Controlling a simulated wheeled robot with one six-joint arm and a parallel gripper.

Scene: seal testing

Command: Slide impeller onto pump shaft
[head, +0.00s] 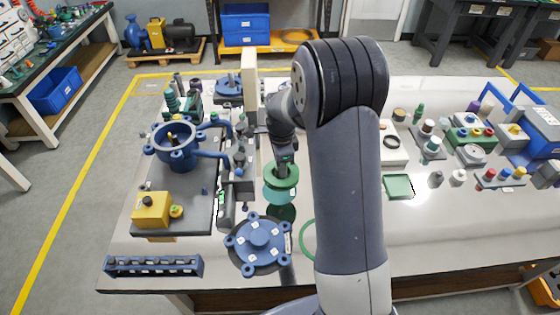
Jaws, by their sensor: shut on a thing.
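The green impeller (281,177) is under my gripper (284,161), to the right of the pump. It shows as stacked round green discs, and a darker round green shape under it looks like its reflection on the glossy table. My gripper is shut on the impeller's upper part; my arm hides much of the fingers. The blue pump housing (173,158) stands open-topped on a dark plate at the left. A small upright part, probably the pump shaft (173,139), shows in its opening, apart from the impeller.
A blue round flanged cover (258,243) lies in front of the impeller, with a green ring (308,240) beside it. A yellow box (151,209) sits on the plate. A tall beige post (250,85) stands behind. Small parts and blue bins fill the right side.

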